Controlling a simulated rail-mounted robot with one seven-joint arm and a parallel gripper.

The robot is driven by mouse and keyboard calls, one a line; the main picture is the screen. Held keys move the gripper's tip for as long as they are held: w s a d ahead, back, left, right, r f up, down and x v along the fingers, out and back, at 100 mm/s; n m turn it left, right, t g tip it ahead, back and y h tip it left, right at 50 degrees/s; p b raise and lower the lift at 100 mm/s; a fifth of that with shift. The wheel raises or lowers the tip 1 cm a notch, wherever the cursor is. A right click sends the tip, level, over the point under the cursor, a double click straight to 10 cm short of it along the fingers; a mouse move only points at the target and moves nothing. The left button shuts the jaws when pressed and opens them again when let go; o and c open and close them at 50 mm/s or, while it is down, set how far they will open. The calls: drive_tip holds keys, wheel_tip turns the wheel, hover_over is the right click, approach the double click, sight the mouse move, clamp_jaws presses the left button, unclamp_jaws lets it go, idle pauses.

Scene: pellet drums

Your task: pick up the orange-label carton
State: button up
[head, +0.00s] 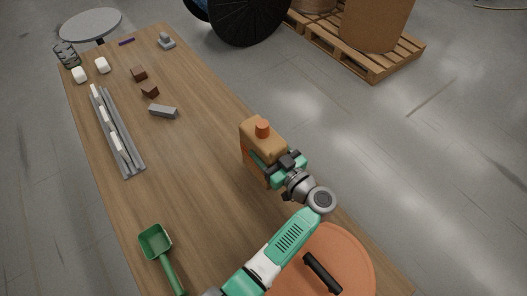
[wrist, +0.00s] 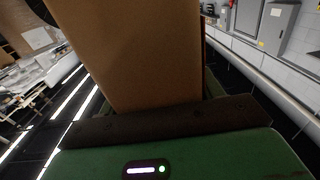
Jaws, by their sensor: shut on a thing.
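A tan carton (head: 257,138) with an orange cap on top is at the right side of the wooden table in the head view. A bit of orange shows on its left side; most of its label is hidden from me. My gripper (head: 272,171) is shut on the carton from the near right side. The carton looks upright; I cannot tell whether its base touches the table. In the wrist view the carton (wrist: 150,55) fills the upper middle, just beyond the dark gripper edge (wrist: 170,118).
The wooden table (head: 205,180) is clear around the carton's left. A green scoop (head: 155,243) lies near left, a grey rail (head: 132,158) and small blocks (head: 150,91) farther back. An orange round lid (head: 345,262) with a black handle is at the near right.

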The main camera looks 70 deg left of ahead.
sight(268, 139)
wheel_tip(268, 139, up, 10)
drive_tip(key=shift+r+p, duration=0.1)
drive_tip(key=shift+p, duration=0.9)
